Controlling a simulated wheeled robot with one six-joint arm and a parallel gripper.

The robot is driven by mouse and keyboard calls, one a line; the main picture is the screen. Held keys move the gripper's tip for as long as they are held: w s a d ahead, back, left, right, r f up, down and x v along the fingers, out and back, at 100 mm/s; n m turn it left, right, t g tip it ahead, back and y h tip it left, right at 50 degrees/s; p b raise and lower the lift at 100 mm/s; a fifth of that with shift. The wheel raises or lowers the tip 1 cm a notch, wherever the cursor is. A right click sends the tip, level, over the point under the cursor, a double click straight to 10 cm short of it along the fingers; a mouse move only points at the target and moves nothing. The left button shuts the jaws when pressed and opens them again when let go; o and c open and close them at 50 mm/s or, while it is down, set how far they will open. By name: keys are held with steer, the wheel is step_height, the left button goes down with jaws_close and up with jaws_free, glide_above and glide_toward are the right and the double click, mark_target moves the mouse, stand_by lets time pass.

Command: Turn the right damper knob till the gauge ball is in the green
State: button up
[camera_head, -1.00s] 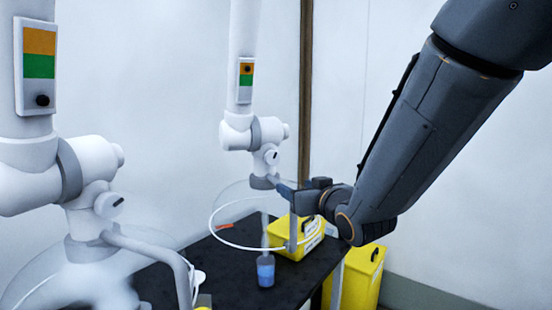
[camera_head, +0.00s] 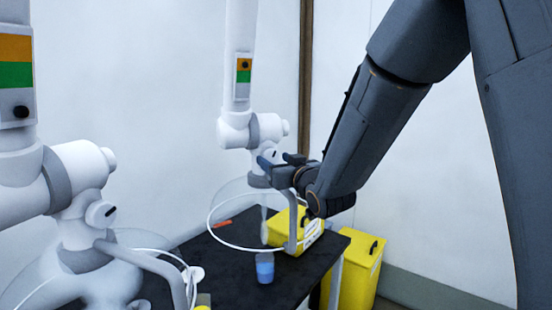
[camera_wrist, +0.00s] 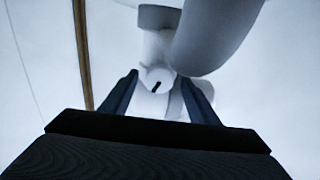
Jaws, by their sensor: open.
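The right damper knob (camera_wrist: 157,83) is a white round face with a short dark slanted mark. In the wrist view it sits between the two fingers of my gripper (camera_wrist: 162,81), which are apart on either side of it. In the head view my open gripper (camera_head: 279,159) is at the right arm's lower joint, and the fingers partly hide the knob. I cannot tell whether they touch it. The right gauge (camera_head: 243,77) has an orange band above a green one and white below. Its dark ball (camera_head: 243,64) is in the orange.
The left extraction arm (camera_head: 75,170) stands near, with its own gauge (camera_head: 18,75) and knob (camera_head: 101,213). Below are a black table (camera_head: 215,262), a blue-filled bottle (camera_head: 265,267), a yellow box (camera_head: 288,230) and another yellow bin (camera_head: 358,270). A clear hood with a white rim (camera_head: 215,236) hangs below the right arm.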

steer(key=shift+w, duration=0.15)
steer(key=shift+c, duration=0.2)
steer(key=c, duration=1)
steer(key=shift+f+m+b, duration=0.15)
steer(key=shift+m+b, duration=0.45)
steer(key=shift+m, duration=0.6)
steer(key=shift+a+m+b, duration=0.1)
steer(key=shift+m+b, duration=0.35)
steer(key=shift+m, duration=0.85)
steer(key=o, duration=1)
steer(key=shift+o, duration=0.2)
